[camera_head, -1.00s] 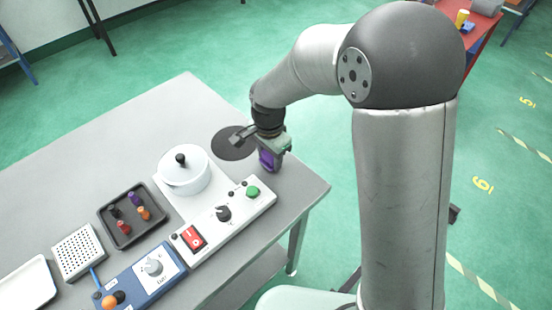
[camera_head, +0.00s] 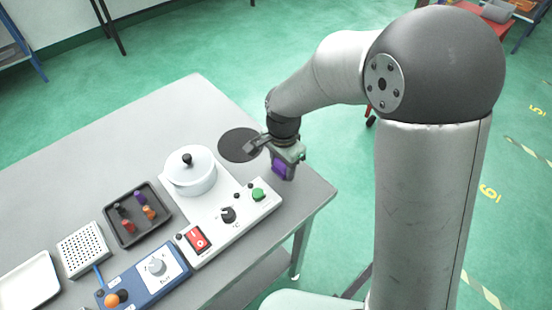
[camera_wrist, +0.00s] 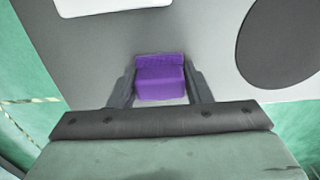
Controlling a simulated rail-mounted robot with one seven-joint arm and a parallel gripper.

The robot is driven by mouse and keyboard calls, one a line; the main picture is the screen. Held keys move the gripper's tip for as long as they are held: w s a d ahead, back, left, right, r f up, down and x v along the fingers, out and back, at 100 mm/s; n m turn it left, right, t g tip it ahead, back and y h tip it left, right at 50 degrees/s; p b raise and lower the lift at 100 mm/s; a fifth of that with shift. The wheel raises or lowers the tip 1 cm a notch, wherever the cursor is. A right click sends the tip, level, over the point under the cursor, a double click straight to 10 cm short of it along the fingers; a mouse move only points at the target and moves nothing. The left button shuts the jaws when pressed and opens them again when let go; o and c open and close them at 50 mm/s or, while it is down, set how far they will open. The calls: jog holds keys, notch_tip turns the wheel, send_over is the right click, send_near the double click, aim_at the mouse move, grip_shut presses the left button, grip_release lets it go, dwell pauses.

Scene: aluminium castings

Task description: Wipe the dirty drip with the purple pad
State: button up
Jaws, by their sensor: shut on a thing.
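The purple pad (camera_wrist: 160,78) is a small block held between the two fingers of my gripper (camera_wrist: 160,88) in the wrist view. In the head view the pad (camera_head: 282,168) shows below my gripper (camera_head: 284,160), over the right end of the grey table (camera_head: 140,130). I cannot tell whether the pad touches the table top. I cannot make out a dirty drip in either view; it may be hidden by the pad or gripper.
A dark round disc (camera_head: 238,145) lies left of my gripper. A white lidded pot (camera_head: 190,174) stands on a white control unit (camera_head: 228,220) with a green button. A dark tray (camera_head: 136,215) holds several small coloured pieces. The table's right edge is close to the gripper.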

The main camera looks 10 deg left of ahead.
jog(key=shift+s+d, duration=0.55)
jog(key=shift+d, duration=0.1)
jog(key=shift+a+r+p, duration=0.1)
jog(key=shift+r+p, duration=2.3)
jog(key=shift+r, duration=1.7)
